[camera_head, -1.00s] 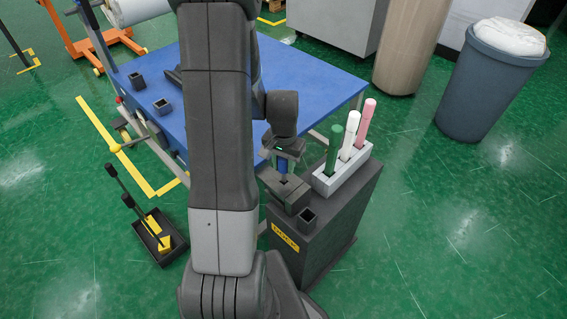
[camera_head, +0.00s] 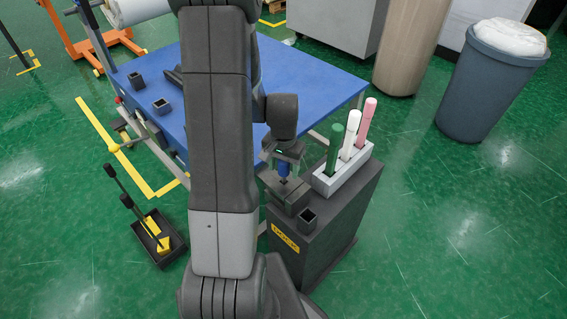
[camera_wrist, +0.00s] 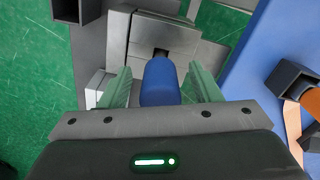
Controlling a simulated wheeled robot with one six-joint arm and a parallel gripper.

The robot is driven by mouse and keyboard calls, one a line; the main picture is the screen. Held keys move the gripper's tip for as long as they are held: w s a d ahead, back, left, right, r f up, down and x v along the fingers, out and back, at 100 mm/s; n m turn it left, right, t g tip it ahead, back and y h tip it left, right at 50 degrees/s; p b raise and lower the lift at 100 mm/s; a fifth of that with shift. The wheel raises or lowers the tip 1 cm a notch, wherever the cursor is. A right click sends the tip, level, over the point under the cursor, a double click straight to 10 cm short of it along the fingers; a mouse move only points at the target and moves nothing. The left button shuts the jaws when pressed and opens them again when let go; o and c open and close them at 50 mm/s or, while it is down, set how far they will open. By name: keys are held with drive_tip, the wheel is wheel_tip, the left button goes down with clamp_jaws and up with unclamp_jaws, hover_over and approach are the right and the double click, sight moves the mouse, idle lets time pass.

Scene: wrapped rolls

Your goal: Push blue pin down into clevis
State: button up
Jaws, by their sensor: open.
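The blue pin (camera_head: 284,169) stands upright at the grey clevis (camera_head: 288,196) on the dark cabinet's top. A thin dark stem shows below its blue part. In the wrist view the blue pin (camera_wrist: 160,82) lies between the two green-padded fingers, with its far end at a dark slot in the grey clevis (camera_wrist: 178,38). My gripper (camera_head: 285,163) is open, its fingers on either side of the pin with visible gaps; it also shows in the wrist view (camera_wrist: 160,88). How deep the pin sits in the clevis cannot be told.
A pale holder (camera_head: 331,182) with green, white and pink rolls stands close to the right of my gripper on the dark cabinet (camera_head: 335,215). A small dark square cup (camera_head: 307,219) sits at its front. A blue table (camera_head: 320,82) lies behind.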

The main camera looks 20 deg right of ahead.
wheel_tip(320, 180, up, 14)
drive_tip(key=p, duration=0.1)
idle(0.4)
drive_tip(key=shift+f, duration=0.15)
wheel_tip(320, 180, down, 14)
drive_tip(key=shift+r+b, duration=0.2)
drive_tip(key=shift+b, duration=0.3)
drive_tip(key=shift+r+p, duration=0.3)
idle(0.3)
